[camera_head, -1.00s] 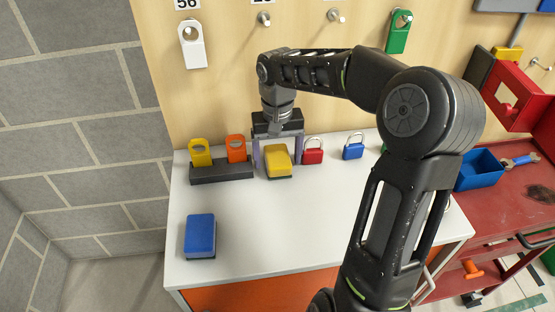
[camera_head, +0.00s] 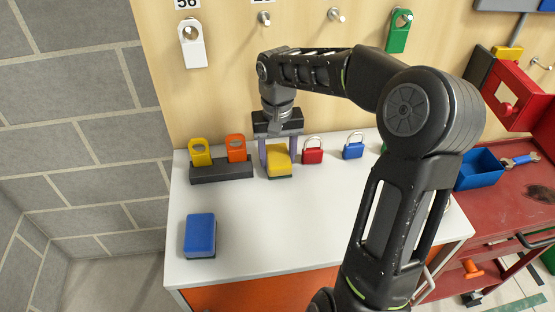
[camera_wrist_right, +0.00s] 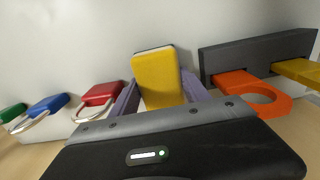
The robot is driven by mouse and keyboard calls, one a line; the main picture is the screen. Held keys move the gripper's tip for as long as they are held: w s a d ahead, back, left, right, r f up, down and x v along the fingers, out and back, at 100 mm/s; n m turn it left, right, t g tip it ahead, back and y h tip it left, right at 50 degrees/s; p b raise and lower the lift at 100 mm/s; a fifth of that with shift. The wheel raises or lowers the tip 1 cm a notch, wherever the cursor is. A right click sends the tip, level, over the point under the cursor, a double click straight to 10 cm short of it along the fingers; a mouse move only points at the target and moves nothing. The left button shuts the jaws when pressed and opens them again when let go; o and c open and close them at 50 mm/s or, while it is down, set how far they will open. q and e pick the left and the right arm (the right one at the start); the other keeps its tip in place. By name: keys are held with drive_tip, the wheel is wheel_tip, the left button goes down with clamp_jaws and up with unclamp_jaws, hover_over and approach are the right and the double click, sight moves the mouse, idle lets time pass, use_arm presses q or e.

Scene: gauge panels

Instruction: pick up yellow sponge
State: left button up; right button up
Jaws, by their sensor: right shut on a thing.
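The yellow sponge (camera_head: 279,160), with a dark underside, is on the white table near the wooden back panel. It also shows in the right wrist view (camera_wrist_right: 158,80). My right gripper (camera_head: 278,163) reaches down from above, and its two purple-grey fingers are shut on the sponge's left and right sides. In the right wrist view the fingers (camera_wrist_right: 158,98) press against both sides of it. I cannot tell any gap between the sponge and the table. My left gripper is not in view.
A dark holder (camera_head: 222,171) with yellow and orange tags stands just left of the sponge. A red padlock (camera_head: 313,156) stands close on its right, a blue padlock (camera_head: 353,151) farther right. A blue sponge (camera_head: 200,236) lies front left. The table's middle is clear.

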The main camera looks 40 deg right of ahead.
sight(277, 155)
drive_tip(key=c, duration=0.4)
drive_tip(key=shift+r, duration=0.1)
drive_tip(key=shift+s+a+r+b, duration=0.1)
drive_tip(key=shift+s+r+b, duration=0.05)
drive_tip(key=shift+r+b, duration=0.2)
wheel_tip(277, 155, up, 6)
drive_tip(key=shift+r, duration=0.15)
drive_tip(key=shift+s+a+b, duration=0.35)
drive_tip(key=shift+s+a, duration=1.25)
drive_tip(key=shift+s, duration=1.3)
drive_tip(key=shift+s+a+b, duration=0.3)
drive_tip(key=shift+s+a, duration=1.25)
drive_tip(key=shift+s, duration=1.3)
drive_tip(key=shift+s+a+b, duration=0.35)
drive_tip(key=shift+s+a, duration=1.25)
drive_tip(key=shift+s, duration=1.3)
